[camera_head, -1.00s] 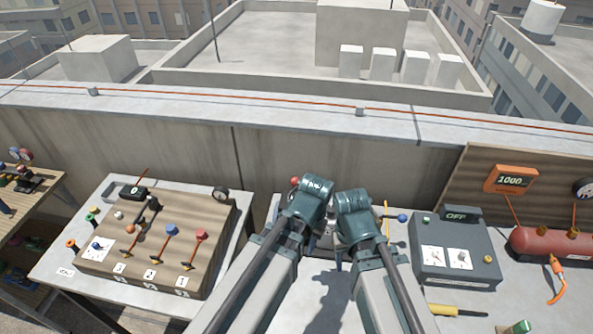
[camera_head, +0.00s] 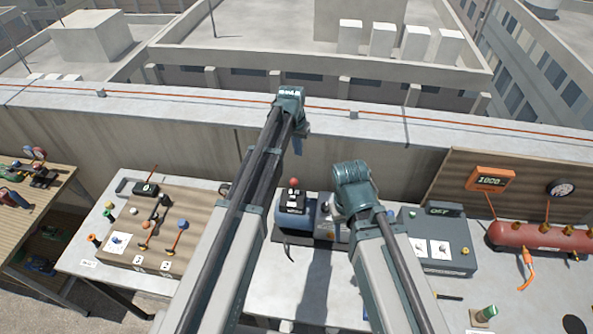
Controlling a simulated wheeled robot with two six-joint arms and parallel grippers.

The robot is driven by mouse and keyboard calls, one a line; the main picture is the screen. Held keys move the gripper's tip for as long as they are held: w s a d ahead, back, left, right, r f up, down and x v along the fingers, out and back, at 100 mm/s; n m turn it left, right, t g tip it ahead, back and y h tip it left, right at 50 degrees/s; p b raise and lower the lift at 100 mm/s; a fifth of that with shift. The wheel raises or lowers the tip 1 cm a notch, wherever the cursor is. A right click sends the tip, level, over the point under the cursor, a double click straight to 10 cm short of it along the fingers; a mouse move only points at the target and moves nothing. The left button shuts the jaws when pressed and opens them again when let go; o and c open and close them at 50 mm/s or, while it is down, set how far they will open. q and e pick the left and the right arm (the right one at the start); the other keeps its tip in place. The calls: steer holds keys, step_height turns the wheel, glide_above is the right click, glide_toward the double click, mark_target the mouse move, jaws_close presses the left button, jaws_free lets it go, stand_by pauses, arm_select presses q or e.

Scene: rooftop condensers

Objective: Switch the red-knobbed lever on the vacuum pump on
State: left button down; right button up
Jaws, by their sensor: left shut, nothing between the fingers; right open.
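The vacuum pump (camera_head: 300,216) stands on the white bench between my two arms, with a blue body and a grey part at its right. On its top is a black block with the red-knobbed lever (camera_head: 294,183), its red ball uppermost. The lever's exact tilt is hard to tell. My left gripper (camera_head: 301,146) is shut and empty, beyond and above the red knob, apart from it in the picture. My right gripper (camera_head: 354,195) is open, to the right of the pump. Its fingers are mostly hidden by its wrist. My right arm hides part of the pump's right side.
A wooden manifold board (camera_head: 180,230) with several coloured valves lies left. A grey box (camera_head: 440,242) with a small display and a red tank (camera_head: 540,237) stand right. The parapet wall (camera_head: 400,150) runs behind the bench. The front middle of the bench is clear.

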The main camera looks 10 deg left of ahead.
mark_target(294, 186)
arm_select(q)
steer(key=shift+f, duration=0.1)
step_height(294, 186, down, 10)
steer(key=w+b, duration=0.1)
steer(key=b, duration=0.9)
steer(key=s, duration=0.1)
steer(key=s+r+p, duration=0.1)
steer(key=s, duration=0.1)
steer(key=shift+s, duration=0.3)
steer(key=shift+s, duration=0.1)
steer(key=shift+s+r, duration=0.1)
steer(key=shift+s, duration=0.1)
